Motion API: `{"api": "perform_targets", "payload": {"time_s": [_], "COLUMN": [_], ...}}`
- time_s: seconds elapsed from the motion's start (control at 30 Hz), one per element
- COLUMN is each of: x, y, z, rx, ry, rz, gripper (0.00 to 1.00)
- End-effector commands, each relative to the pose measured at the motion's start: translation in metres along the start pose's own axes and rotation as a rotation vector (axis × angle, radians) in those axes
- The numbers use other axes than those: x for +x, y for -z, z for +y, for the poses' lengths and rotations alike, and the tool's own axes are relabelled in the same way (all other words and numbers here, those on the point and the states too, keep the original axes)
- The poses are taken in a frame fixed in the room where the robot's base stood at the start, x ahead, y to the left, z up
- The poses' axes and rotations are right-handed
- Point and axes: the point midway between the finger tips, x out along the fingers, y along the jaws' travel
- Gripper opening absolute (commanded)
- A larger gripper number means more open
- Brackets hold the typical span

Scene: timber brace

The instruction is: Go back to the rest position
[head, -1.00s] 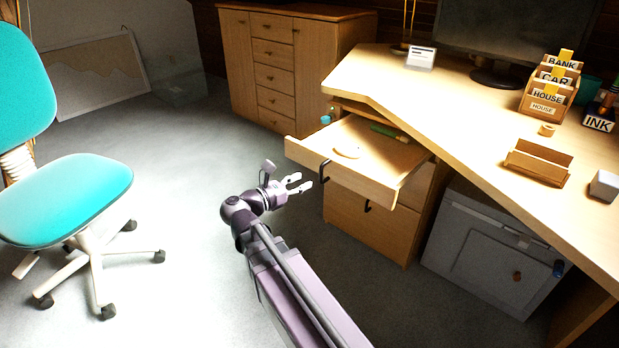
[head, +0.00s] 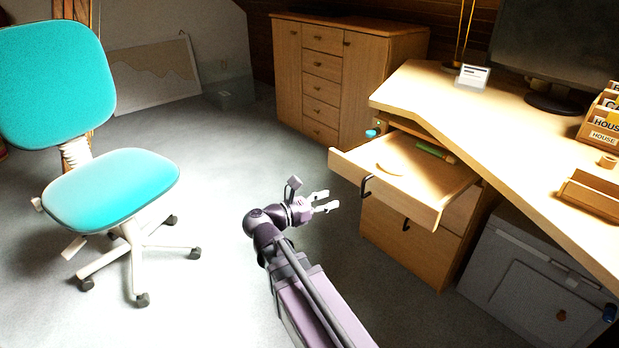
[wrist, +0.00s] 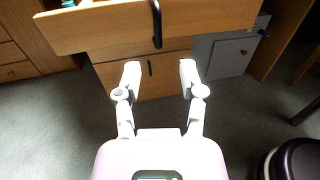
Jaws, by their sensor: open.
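My gripper (head: 322,202) is open and empty in the head view, held over the grey floor in front of the desk's pulled-out drawer (head: 425,195). In the wrist view its two pale fingers (wrist: 160,80) are spread apart with nothing between them. The drawer front (wrist: 110,28) with its dark handle lies beyond the fingertips, and they look apart from it. In the head view the drawer holds a round pale item (head: 389,168) and a green item (head: 436,152).
A teal office chair (head: 125,188) stands at the left. A wooden cabinet (head: 365,80) stands at the back. The desk (head: 500,125) carries a monitor (head: 560,45) and letter racks. A grey safe-like box (head: 520,275) sits under the desk.

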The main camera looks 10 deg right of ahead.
Motion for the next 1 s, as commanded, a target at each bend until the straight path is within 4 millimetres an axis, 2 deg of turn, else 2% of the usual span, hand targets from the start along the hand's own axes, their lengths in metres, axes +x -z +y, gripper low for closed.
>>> {"api": "perform_targets", "payload": {"time_s": [0.23,0.37,0.7,1.0], "x": [0.003,0.009,0.021,0.008], "y": [0.004,0.012,0.055,0.088], "z": [-0.003,-0.008,-0.032,-0.051], "rx": [0.035,0.111,0.49,0.853], "ry": [0.006,0.024,0.191,0.482], "rz": [0.036,0.111,0.459,0.749], "gripper": [0.51,0.51,0.51,0.51]}}
